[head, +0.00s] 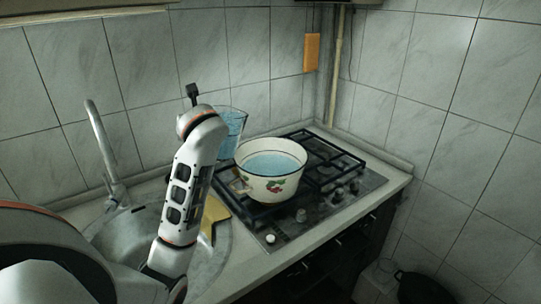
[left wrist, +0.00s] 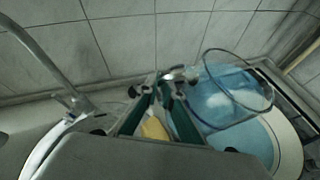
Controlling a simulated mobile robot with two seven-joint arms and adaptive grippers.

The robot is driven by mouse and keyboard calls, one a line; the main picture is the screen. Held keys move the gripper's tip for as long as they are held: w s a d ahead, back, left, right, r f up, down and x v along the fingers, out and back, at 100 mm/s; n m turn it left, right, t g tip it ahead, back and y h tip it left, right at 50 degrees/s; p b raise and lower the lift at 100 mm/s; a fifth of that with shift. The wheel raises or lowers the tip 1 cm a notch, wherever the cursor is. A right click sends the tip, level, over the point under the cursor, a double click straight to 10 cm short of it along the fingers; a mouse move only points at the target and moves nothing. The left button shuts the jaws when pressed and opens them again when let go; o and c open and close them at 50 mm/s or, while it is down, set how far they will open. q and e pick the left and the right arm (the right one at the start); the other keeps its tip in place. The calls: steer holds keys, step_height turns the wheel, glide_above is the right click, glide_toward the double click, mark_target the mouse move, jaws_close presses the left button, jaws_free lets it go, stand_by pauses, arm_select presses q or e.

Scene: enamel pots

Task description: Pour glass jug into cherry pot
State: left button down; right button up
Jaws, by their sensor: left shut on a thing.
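The cherry pot (head: 268,183), cream enamel with a dark rim and painted cherries, stands upright on the hob with blue liquid inside. The clear glass jug (head: 237,122), with blue liquid in it, is just behind and left of the pot, partly hidden by my left arm. In the left wrist view the jug (left wrist: 222,100) overlaps the pot's pale rim (left wrist: 290,150). My left gripper (left wrist: 168,84) is shut on the jug at its near side; the exact grip is hard to make out. Any stream between jug and pot cannot be made out. My right gripper is out of view.
The black hob grates (head: 325,160) extend right of and behind the pot. A steel sink (head: 125,235) with a tall tap (head: 103,150) lies left. A yellow item (head: 208,228) lies by the sink. Tiled walls close off the back and right.

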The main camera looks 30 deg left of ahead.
arm_select(q)
steer(key=shift+r, duration=0.25)
steer(key=shift+w+d+r, duration=0.1)
steer(key=shift+d+r, duration=0.1)
steer(key=shift+r, duration=0.05)
steer(key=shift+w+r, duration=0.15)
steer(key=shift+r, duration=0.1)
steer(key=shift+w+d+r+m+g+y, duration=0.3)
steer(key=shift+w+d+r+m+y, duration=0.1)
steer(key=shift+w+d+m, duration=0.25)
steer(key=shift+a, duration=0.1)
steer(key=shift+w+d+r+m, duration=0.1)
steer(key=shift+w+d+m, duration=0.05)
steer(key=shift+d+m, duration=0.1)
steer(key=shift+a, duration=0.1)
